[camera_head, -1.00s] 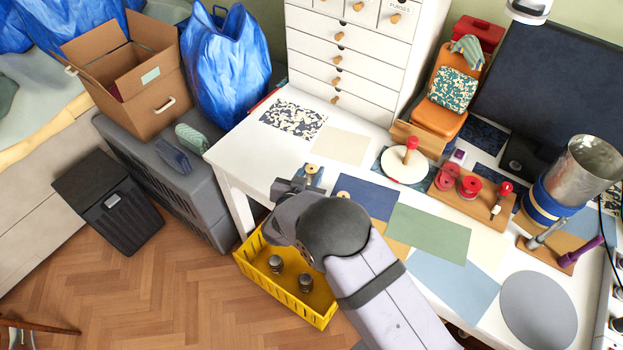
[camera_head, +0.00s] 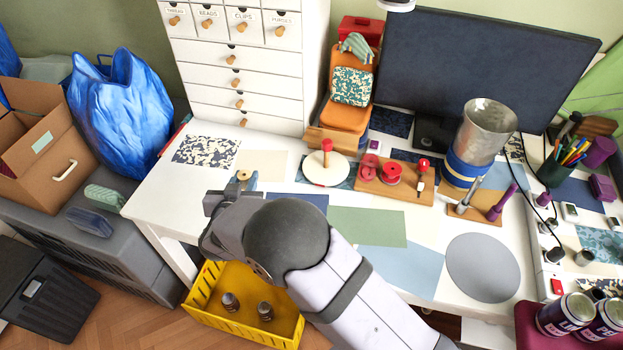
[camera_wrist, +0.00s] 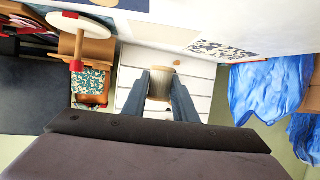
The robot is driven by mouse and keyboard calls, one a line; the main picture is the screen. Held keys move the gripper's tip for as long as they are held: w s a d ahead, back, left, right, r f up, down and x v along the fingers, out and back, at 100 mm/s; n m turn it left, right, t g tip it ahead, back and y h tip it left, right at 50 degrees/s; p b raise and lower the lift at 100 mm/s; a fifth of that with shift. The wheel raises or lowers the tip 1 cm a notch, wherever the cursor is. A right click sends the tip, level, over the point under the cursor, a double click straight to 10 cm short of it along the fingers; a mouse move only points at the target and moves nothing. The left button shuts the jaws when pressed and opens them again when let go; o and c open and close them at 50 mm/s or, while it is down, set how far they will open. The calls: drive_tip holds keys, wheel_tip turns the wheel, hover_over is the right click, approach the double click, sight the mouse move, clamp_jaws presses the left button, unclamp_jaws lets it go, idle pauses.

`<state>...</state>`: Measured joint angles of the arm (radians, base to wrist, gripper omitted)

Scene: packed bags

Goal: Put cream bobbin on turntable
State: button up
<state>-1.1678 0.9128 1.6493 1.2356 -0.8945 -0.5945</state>
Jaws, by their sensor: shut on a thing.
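The cream bobbin (camera_head: 243,175), with a pale wooden end, is held between the blue fingers of my gripper (camera_head: 247,184). In the wrist view the bobbin (camera_wrist: 160,88) sits upright in the picture between the two fingertips (camera_wrist: 160,84). The turntable (camera_head: 316,174) appears to be the round white disc with a red post (camera_head: 327,147), to the right of my gripper on the desk. The disc also shows at the upper left of the wrist view (camera_wrist: 95,24). My gripper is apart from it, and the forearm hides part of the desk.
A wooden board (camera_head: 408,191) with red spools stands right of the disc. A white drawer unit (camera_head: 270,75) and an orange chair-shaped stand (camera_head: 343,118) are behind. Flat sheets, such as the green one (camera_head: 367,226), cover the desk. A yellow crate (camera_head: 207,275) is below.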

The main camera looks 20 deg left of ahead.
drive_tip(key=w+d+r+m+h+b, duration=0.3)
drive_tip(key=w+d+r, duration=0.3)
drive_tip(key=w+d, duration=0.4)
wheel_tip(320, 180, up, 7)
drive_tip(key=m+h+b, duration=0.1)
drive_tip(key=h, duration=0.1)
hover_over(326, 166)
drive_tip(key=s+d, duration=0.1)
drive_tip(key=s, duration=0.2)
drive_tip(key=shift+s+a+f+n+t+y, duration=0.1)
drive_tip(key=shift+s+a+f+n+y, duration=0.15)
drive_tip(key=shift+f, duration=0.25)
drive_tip(key=shift+s+a+f+n+t+y, duration=0.1)
drive_tip(key=shift+a+f+n+y, duration=0.05)
drive_tip(key=shift+f+y, duration=0.25)
drive_tip(key=shift+s+a+f+n+t+y, duration=0.1)
drive_tip(key=shift+a+f+n+y, duration=0.15)
drive_tip(key=shift+f, duration=0.3)
wheel_tip(326, 166, down, 18)
drive_tip(key=shift+f+b, duration=0.1)
drive_tip(key=shift+b, duration=0.85)
